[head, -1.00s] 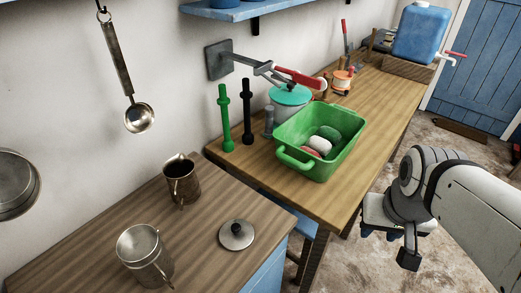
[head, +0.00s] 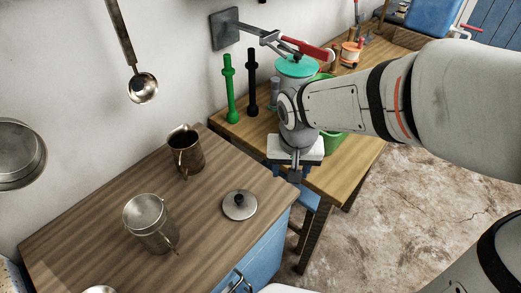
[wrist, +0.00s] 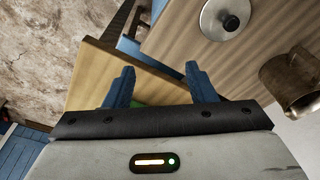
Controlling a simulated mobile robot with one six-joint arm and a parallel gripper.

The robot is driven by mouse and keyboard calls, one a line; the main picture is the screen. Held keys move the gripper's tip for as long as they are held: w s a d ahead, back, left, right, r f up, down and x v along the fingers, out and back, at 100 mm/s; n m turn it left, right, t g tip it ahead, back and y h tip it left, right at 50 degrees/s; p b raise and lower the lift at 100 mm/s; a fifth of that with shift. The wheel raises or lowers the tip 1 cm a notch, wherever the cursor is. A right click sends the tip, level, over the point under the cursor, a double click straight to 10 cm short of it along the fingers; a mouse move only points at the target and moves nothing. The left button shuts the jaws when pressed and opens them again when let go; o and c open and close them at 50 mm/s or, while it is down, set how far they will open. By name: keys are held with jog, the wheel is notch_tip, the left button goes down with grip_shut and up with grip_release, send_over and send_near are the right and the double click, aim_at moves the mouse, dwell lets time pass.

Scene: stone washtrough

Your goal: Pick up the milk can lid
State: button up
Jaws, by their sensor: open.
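The lid (head: 239,205), a round silver disc with a black knob, lies flat on the brown wooden counter near its right edge. It also shows at the top of the wrist view (wrist: 224,18). My gripper (head: 294,174) is in the air to the right of the lid and apart from it, beyond the counter's edge in the head view. In the wrist view its two blue fingers (wrist: 160,80) are spread with nothing between them.
A dark brown metal jug (head: 187,153) and a silver can (head: 150,222) stand on the counter left of the lid. My arm partly hides a green basin (head: 333,146) on the second table. A ladle (head: 142,88) hangs on the wall.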

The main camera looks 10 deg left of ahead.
jog(key=n, duration=0.1)
send_over(239, 198)
jog(key=f, duration=0.5)
jog(key=shift+s+a+f, duration=0.15)
jog(key=shift+s+a, duration=0.05)
jog(key=shift+a, duration=0.1)
jog(key=f, duration=0.7)
jog(key=shift+d+f+p, duration=0.3)
jog(key=shift+f+p, duration=0.05)
jog(key=shift+f, duration=0.05)
jog(key=c, duration=1.1)
